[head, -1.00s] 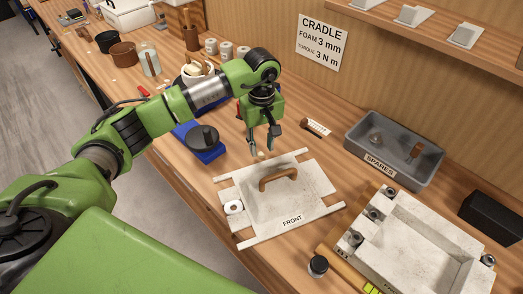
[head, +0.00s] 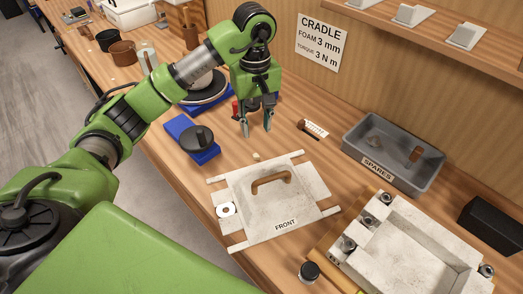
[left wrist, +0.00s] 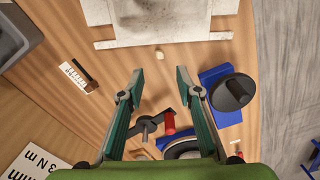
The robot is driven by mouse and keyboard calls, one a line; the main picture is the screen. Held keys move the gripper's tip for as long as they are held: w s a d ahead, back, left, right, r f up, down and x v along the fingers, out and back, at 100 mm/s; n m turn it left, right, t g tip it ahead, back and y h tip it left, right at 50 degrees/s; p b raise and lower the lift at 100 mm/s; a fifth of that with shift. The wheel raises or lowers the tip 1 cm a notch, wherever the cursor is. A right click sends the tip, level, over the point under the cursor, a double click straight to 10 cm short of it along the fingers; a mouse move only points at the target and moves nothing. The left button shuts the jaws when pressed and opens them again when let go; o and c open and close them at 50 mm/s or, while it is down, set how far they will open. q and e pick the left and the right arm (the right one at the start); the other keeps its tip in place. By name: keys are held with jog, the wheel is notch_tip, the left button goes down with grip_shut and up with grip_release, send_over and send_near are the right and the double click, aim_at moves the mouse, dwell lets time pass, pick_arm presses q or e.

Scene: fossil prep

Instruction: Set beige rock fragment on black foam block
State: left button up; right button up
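A small beige fragment (head: 256,157) lies on the wooden bench just behind the back edge of the white lid. It also shows in the left wrist view (left wrist: 159,54), beyond the fingertips. A black block (head: 490,222) sits at the far right of the bench, with nothing visible on top. My left gripper (head: 257,130) points down above the bench, a little behind the fragment. Its fingers are apart with nothing between them, as the left wrist view (left wrist: 158,82) also shows. My right gripper is not in view.
The white lid (head: 250,210) with a brown handle lies mid-bench. A grey spares tray (head: 350,143) and a white open box (head: 385,265) stand between it and the black block. A small dark-capped bottle (head: 309,271) stands in front. A blue base with a black knob (head: 196,138) is left.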

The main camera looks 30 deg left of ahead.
pick_arm(q)
jog(key=p, duration=0.1)
send_over(257, 156)
jog(key=s, duration=0.1)
notch_tip(257, 156, down, 6)
jog(key=shift+s+a+r, duration=0.1)
jog(key=shift+a, duration=0.05)
jog(key=shift+w+f, duration=0.2)
jog(key=shift+f, duration=0.35)
jog(key=shift+f+p, duration=0.25)
jog(key=shift+p, duration=0.3)
jog(key=f, duration=0.1)
jog(key=f+p, duration=0.1)
jog(key=f, duration=0.1)
jog(key=shift+w+d+f+p, duration=0.2)
jog(key=shift+w+f+p, duration=0.1)
jog(key=shift+p, duration=0.1)
jog(key=shift+f, duration=0.5)
jog(key=c, duration=0.9)
